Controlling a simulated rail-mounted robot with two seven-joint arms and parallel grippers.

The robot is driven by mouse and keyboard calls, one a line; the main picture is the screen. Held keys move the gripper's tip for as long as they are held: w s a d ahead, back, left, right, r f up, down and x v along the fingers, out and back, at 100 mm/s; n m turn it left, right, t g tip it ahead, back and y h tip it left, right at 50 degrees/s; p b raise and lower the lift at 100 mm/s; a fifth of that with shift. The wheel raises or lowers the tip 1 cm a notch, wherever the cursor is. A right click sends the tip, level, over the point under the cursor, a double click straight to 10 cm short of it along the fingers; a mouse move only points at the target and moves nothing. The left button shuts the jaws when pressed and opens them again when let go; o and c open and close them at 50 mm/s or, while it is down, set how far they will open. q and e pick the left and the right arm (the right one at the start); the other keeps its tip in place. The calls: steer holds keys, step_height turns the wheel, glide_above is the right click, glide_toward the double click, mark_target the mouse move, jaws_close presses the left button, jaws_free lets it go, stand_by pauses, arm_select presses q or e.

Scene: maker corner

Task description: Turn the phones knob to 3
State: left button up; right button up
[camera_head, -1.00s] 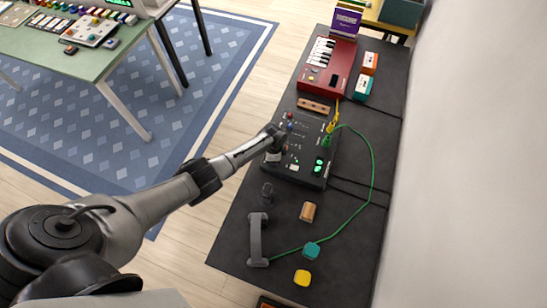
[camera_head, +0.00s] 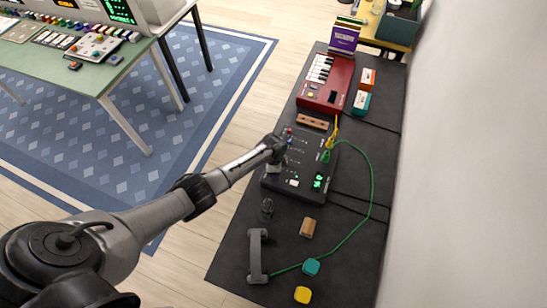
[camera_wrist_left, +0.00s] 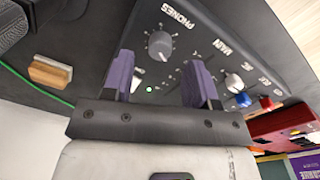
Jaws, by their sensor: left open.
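The dark mixer (camera_head: 308,166) lies on the dark bench, with its panel close ahead in the left wrist view. The grey phones knob (camera_wrist_left: 160,45), beside the PHONES lettering, stands just beyond the gap between my fingertips. Its pointer and scale are too small to read. My left gripper (camera_wrist_left: 160,78) is open, with one purple finger on each side of the gap and nothing between them. In the head view my left gripper (camera_head: 275,153) is over the mixer's left edge and hides part of it. My right gripper is not in view.
The main knob (camera_wrist_left: 233,83) and a blue and a red knob sit to the right on the panel. A green cable (camera_head: 371,190) arcs over the bench's right side. A red keyboard (camera_head: 322,97), a wooden block (camera_head: 307,228) and a grey handle (camera_head: 257,255) lie nearby.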

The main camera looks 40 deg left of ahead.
arm_select(q)
step_height(320, 180, up, 10)
steer(key=shift+w+a+r+p, duration=0.15)
steer(key=shift+r+p, duration=0.05)
steer(key=shift+p, duration=0.1)
stand_by(0.4)
